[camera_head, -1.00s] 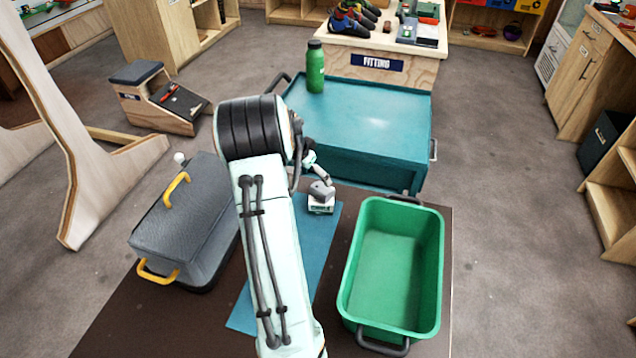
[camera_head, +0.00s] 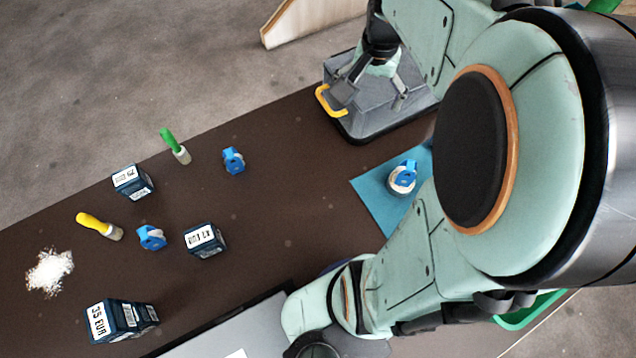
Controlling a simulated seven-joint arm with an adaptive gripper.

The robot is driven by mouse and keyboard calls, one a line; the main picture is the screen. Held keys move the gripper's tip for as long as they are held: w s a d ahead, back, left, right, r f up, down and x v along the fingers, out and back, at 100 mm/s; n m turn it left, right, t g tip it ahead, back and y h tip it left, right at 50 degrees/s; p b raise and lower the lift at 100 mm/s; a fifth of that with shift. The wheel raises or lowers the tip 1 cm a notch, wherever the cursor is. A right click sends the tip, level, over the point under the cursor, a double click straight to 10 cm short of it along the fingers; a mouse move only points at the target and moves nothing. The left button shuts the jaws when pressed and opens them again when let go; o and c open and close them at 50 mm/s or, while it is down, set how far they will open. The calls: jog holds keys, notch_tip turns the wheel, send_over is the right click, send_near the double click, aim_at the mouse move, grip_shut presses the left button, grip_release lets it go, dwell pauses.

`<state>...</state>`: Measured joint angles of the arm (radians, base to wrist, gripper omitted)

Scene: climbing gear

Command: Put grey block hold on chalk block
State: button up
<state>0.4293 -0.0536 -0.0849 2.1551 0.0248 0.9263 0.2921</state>
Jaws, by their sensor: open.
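My gripper (camera_head: 372,93) is open, its two fingers spread above the grey case with a yellow handle (camera_head: 366,122). I see nothing held between the fingers. I cannot make out a grey block hold or a chalk block for certain in this view. On the teal mat (camera_head: 372,192) sits a small round white item with a blue piece on top (camera_head: 403,178), apart from my gripper. My arm covers much of the right side and part of the mat.
On the dark table (camera_head: 270,215) stand several navy price-marked boxes (camera_head: 112,320), two blue pieces (camera_head: 151,237), a green-handled brush (camera_head: 175,146) and a yellow-handled one (camera_head: 98,226). White powder (camera_head: 50,272) lies at the left. The middle of the table is clear.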

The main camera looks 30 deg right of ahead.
jog(key=s+a+n, duration=0.5)
jog(key=s+a, duration=0.1)
jog(key=a, duration=0.2)
jog(key=s+a+n+g+y, duration=0.1)
jog(key=s+a+n, duration=0.4)
jog(key=a, duration=0.3)
jog(key=shift+s+f+n+y, duration=0.25)
jog(key=shift+s+n+y, duration=0.05)
jog(key=shift+s, duration=0.2)
